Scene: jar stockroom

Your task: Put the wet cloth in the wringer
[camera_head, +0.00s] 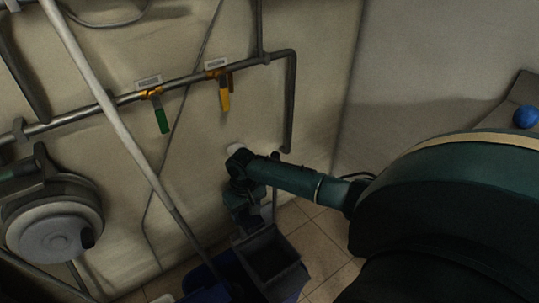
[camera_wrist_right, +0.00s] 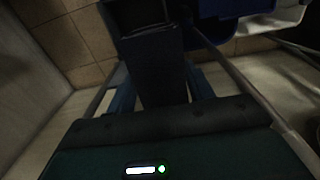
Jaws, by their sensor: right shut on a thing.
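My right gripper (camera_head: 246,205) reaches in from the right and points down just above the wringer. The wringer (camera_head: 292,266) is a dark grey open box below and slightly right of the cloth. Whether cloth and wringer touch I cannot tell.
A blue bucket (camera_head: 205,283) stands beside the wringer. A long pole (camera_head: 125,130) slants down towards it. A wall pipe (camera_head: 190,82) carries valves with a green handle (camera_head: 162,121) and a yellow handle (camera_head: 225,101). A round grey fixture (camera_head: 50,228) is at left. Tiled floor (camera_head: 318,235) is free at right.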

